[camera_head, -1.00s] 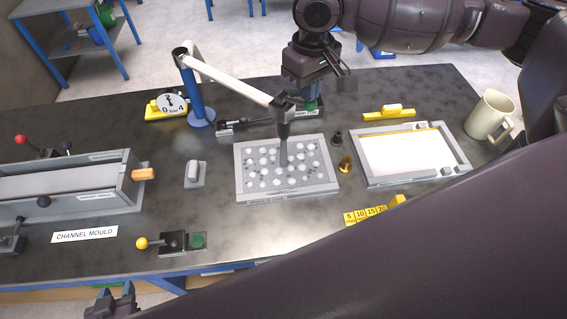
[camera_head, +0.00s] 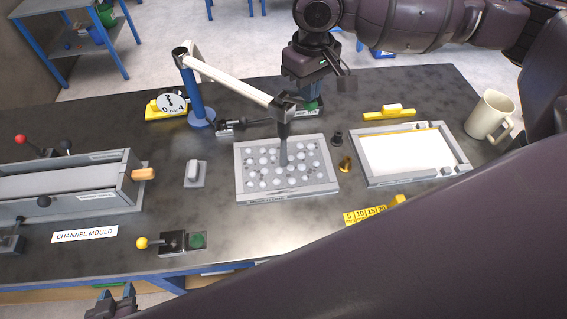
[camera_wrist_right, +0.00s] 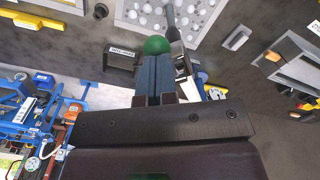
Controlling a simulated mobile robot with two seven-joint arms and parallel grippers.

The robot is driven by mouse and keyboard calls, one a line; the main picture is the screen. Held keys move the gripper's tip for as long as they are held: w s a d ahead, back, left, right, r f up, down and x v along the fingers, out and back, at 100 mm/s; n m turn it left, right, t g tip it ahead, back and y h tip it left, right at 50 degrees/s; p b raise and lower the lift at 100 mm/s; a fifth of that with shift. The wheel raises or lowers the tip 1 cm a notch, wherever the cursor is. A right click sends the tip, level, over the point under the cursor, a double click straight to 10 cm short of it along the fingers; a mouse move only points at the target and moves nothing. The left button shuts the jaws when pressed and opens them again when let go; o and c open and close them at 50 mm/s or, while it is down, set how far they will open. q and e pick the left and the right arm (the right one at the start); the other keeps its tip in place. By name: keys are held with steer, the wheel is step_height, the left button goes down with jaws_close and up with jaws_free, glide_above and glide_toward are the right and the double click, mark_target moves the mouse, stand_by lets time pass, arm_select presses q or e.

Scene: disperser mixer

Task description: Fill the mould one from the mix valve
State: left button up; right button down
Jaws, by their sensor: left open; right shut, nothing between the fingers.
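A grey tray mould (camera_head: 245,190) with many pale round spots or balls stands mid-table; its label is too small to read. A dark spout (camera_head: 284,135) on a white arm (camera_head: 225,78) from a blue post (camera_head: 195,95) reaches down over it. Behind the tray is the valve, with a dark handle (camera_head: 243,127) and a green part (camera_head: 313,103). In the right wrist view a green ball knob (camera_wrist_right: 157,45) is right at the tips of my right gripper (camera_wrist_right: 154,65), which is shut and empty; contact is unclear. My left gripper (camera_head: 112,302) is open below the table's front edge.
A white-filled tray (camera_head: 365,180) and a beige mug (camera_head: 491,117) stand at right. The channel mould (camera_head: 125,199) is at left. A yellow-knobbed lever (camera_head: 142,243) and yellow number strip (camera_head: 365,214) lie at the front. My right arm covers the lower right.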

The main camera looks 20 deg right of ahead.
stand_by(0.3)
steer(key=shift+r, duration=0.1)
steer(key=shift+r+p, duration=0.3)
steer(key=shift+p, duration=0.05)
steer(key=shift+r+p, duration=0.9)
steer(key=shift+r, duration=0.05)
step_height(320, 180, up, 4)
steer(key=shift+f, duration=0.15)
steer(key=shift+r, duration=0.35)
